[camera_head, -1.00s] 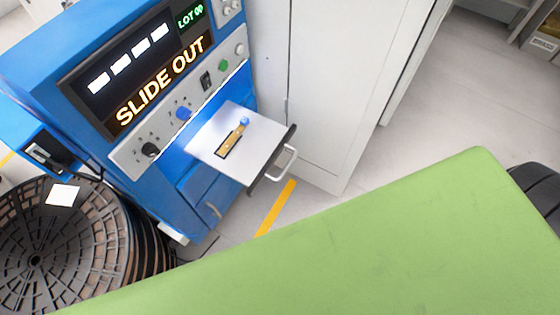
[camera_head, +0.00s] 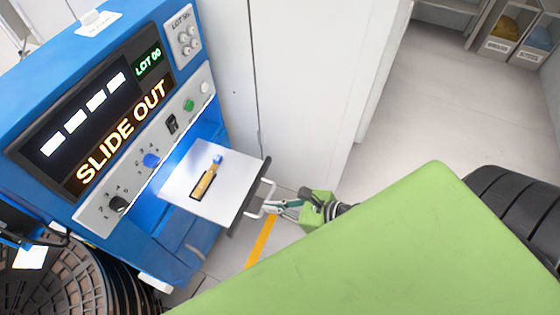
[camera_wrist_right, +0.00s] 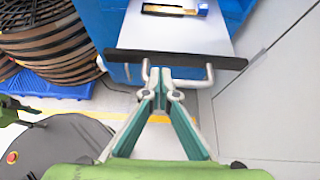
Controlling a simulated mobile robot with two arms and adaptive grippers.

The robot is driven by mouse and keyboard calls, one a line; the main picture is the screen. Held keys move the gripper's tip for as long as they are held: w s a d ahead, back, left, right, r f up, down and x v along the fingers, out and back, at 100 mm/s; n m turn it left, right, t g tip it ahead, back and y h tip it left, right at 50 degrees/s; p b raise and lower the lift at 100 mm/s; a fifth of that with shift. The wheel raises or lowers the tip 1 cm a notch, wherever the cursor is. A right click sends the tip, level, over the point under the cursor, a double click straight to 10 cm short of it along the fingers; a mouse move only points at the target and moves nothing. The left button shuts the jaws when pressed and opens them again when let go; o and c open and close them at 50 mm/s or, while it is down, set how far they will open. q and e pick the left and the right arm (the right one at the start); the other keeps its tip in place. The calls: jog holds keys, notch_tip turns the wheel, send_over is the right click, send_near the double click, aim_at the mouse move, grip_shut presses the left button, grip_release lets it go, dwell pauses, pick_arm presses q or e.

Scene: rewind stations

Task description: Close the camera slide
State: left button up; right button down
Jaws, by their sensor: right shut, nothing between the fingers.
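The camera slide (camera_head: 190,200) is a flat white tray that sticks out of the blue machine. A small brass-coloured part with a blue knob (camera_head: 205,182) lies on it. The slide has a dark front edge with a pale bar handle (camera_head: 264,200). The display on the machine (camera_head: 110,130) reads "SLIDE OUT". My right gripper (camera_head: 274,207) is at the handle, its fingertips close together and empty. In the right wrist view the fingertips (camera_wrist_right: 160,75) are in front of the slide's dark front edge (camera_wrist_right: 175,58), between the handle's two ends; contact is unclear. My left gripper is out of view.
A white cabinet (camera_head: 300,90) stands right beside the machine. A stack of dark reels (camera_head: 50,280) is at the lower left. Clear grey floor (camera_head: 400,130) lies to the right, with labelled bins (camera_head: 500,45) on a far shelf.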

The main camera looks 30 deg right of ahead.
aim_at(181, 178)
jog(key=x, duration=0.5)
jog(key=shift+w+a+f, duration=0.15)
jog(key=shift+w, duration=0.1)
jog(key=w+a+p, duration=0.1)
jog(key=w+a, duration=0.1)
jog(key=w+a+p, duration=0.1)
jog(key=w+a, duration=0.1)
jog(key=w, duration=0.1)
jog(key=w+a+p, duration=0.2)
jog(key=w, duration=0.1)
jog(key=shift+a+r, duration=0.2)
jog(key=shift+r, duration=0.1)
jog(key=w+a, duration=0.2)
jog(key=w, duration=0.1)
jog(key=w+a, duration=0.5)
jog(key=w, duration=0.2)
jog(key=shift+a+f, duration=0.35)
jog(key=shift+r+p, duration=0.1)
jog(key=shift+p, duration=0.2)
